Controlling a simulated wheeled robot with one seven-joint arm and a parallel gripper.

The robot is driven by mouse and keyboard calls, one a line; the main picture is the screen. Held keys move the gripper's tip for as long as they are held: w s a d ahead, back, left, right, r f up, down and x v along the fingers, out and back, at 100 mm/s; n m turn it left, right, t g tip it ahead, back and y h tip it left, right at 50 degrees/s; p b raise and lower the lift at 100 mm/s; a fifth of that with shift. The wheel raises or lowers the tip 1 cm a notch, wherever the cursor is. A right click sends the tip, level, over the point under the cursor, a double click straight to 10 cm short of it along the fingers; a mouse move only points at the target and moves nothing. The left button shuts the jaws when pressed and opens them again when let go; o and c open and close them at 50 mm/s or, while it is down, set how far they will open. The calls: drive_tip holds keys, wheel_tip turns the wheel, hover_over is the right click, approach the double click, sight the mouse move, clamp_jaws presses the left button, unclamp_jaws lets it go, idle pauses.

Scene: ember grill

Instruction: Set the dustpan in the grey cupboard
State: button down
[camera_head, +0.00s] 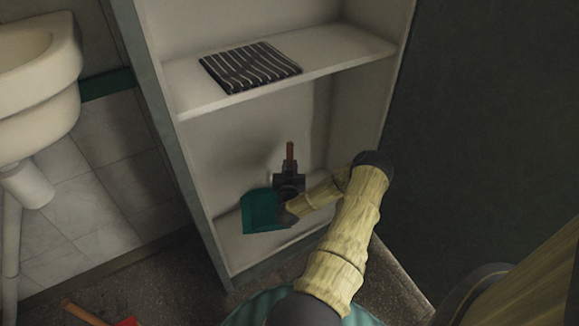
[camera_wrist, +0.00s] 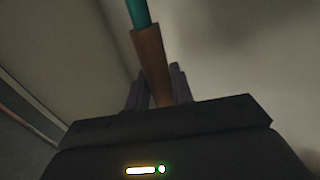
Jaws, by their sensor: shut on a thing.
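The teal dustpan (camera_head: 262,211) is inside the lower compartment of the open grey cupboard (camera_head: 176,155), low over its floor. I cannot tell whether the pan touches the floor. My gripper (camera_head: 289,178) is inside that compartment, shut on the dustpan's brown handle (camera_head: 290,151), whose end sticks up above the fingers. In the wrist view the brown handle (camera_wrist: 150,60) runs between the fingers (camera_wrist: 158,88), with a teal part at its upper end. My wrist and forearm hide part of the pan's right side and the compartment floor.
A shelf (camera_head: 330,60) above the compartment holds a striped folded cloth (camera_head: 248,67). A sink (camera_head: 38,80) stands at the left. A red object with a wooden handle (camera_head: 84,312) lies on the floor at lower left. A dark panel (camera_head: 480,130) stands at the right.

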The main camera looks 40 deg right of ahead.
drive_tip(key=shift+f+b, duration=2.8)
drive_tip(key=shift+f, duration=0.55)
drive_tip(key=c, duration=1.1)
unclamp_jaws()
drive_tip(key=shift+c, duration=0.2)
drive_tip(key=shift+f, duration=0.1)
drive_tip(key=shift+s+a, duration=0.1)
drive_tip(key=p+v, duration=0.8)
drive_tip(key=v, duration=0.9)
